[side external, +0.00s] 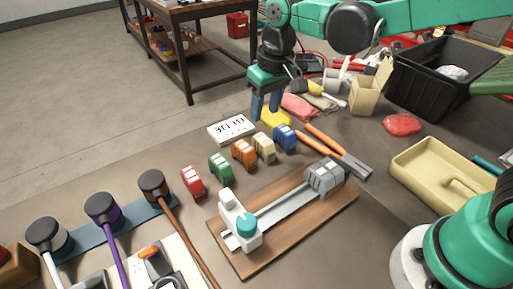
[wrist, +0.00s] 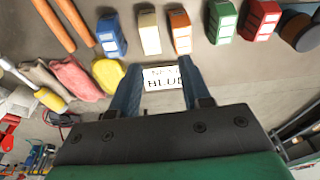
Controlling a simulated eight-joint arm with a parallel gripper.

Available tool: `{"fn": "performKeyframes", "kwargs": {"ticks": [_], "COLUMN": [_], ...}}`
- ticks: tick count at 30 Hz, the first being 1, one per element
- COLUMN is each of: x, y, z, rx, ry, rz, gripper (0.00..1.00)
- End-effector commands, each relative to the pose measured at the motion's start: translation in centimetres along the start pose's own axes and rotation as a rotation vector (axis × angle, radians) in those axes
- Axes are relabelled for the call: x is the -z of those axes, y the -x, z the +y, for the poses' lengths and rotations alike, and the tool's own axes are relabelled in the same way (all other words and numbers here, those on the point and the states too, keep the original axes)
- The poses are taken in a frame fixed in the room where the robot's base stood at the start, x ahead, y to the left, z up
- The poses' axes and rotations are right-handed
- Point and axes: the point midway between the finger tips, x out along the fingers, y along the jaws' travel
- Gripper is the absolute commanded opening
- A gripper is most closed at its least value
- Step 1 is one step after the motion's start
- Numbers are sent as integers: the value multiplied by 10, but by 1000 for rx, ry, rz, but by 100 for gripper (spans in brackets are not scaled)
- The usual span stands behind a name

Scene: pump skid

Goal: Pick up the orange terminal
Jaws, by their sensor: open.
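The orange terminal (side external: 243,153) stands on the bench in a row of small terminals, between the green terminal (side external: 220,166) and the beige terminal (side external: 263,147). In the wrist view the orange terminal (wrist: 180,32) is near the top, beyond my fingertips. My gripper (side external: 265,106) is open and empty, pointing down above the bench behind the row. In the wrist view its blue fingers (wrist: 160,68) are apart, with a white card (wrist: 163,86) showing between and below them. The card's large word appears to read BLUE.
The blue terminal (side external: 284,138) and red terminal (side external: 193,183) end the row. A wooden board with a grey rail fixture (side external: 285,208) lies in front. A yellow object (side external: 275,117) is close to my gripper.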

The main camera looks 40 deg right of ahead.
Motion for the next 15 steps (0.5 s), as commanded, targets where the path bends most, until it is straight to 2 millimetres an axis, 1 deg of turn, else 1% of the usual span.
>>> {"fn": "performKeyframes", "kwargs": {"ticks": [1, 6, 10, 15], "x": [8, 18, 20, 18], "y": [-10, -39, -50, -67], "z": [-8, -26, -32, -33], "rx": [-2, -13, -19, -20], "ry": [9, 22, 27, 27], "rz": [-35, -130, -162, -170], "gripper": [42, 42, 42, 42]}}
